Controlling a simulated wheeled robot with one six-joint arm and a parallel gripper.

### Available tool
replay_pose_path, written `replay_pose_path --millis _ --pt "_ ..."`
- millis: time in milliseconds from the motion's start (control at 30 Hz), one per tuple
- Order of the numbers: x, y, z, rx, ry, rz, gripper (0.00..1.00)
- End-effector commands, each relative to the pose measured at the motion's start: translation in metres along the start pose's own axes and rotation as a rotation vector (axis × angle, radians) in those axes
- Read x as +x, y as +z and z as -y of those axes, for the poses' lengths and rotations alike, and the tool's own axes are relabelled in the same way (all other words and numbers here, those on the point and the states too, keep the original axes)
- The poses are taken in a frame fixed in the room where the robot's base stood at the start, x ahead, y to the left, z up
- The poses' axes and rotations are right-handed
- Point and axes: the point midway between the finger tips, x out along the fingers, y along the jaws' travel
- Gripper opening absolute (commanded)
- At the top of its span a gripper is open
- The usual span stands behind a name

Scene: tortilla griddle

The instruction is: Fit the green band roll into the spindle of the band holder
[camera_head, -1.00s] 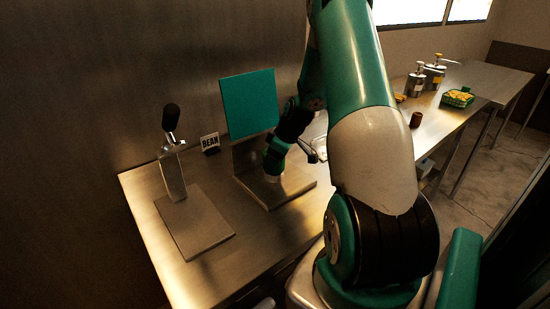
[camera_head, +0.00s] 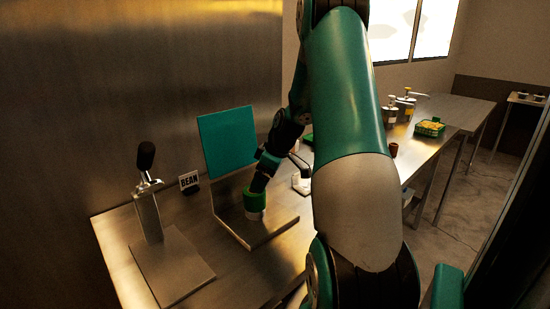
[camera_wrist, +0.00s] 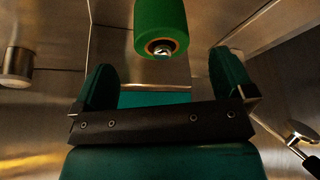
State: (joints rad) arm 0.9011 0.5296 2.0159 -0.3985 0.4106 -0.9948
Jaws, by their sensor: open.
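The green band roll (camera_head: 254,200) is low over the base of an angled metal stand with a teal panel (camera_head: 228,138). A pale end shows under the roll. In the wrist view the roll (camera_wrist: 161,24) is ahead of my gripper (camera_wrist: 161,62), with a brown ring and a shiny metal piece in its end. The gripper's two green fingers are spread and do not touch the roll there. In the head view my gripper is just above the roll, its fingers hard to make out. I cannot tell how the roll sits on the spindle of the band holder.
A metal press with a black handle (camera_head: 145,156) stands on the left of the counter, beside a BEAN sign (camera_head: 189,181). Pump bottles (camera_head: 391,110) and a green tray of yellow food (camera_head: 430,127) are farther right. A metal wall backs the counter.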

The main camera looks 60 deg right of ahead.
Motion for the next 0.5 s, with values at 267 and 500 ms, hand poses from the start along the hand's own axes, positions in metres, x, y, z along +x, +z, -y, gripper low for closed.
replay_pose_path --millis 267,500 --pt "-0.065 0.001 0.0 0.001 0.004 -0.001 1.0" --pt "-0.092 0.001 0.0 0.001 -0.001 0.001 1.0"
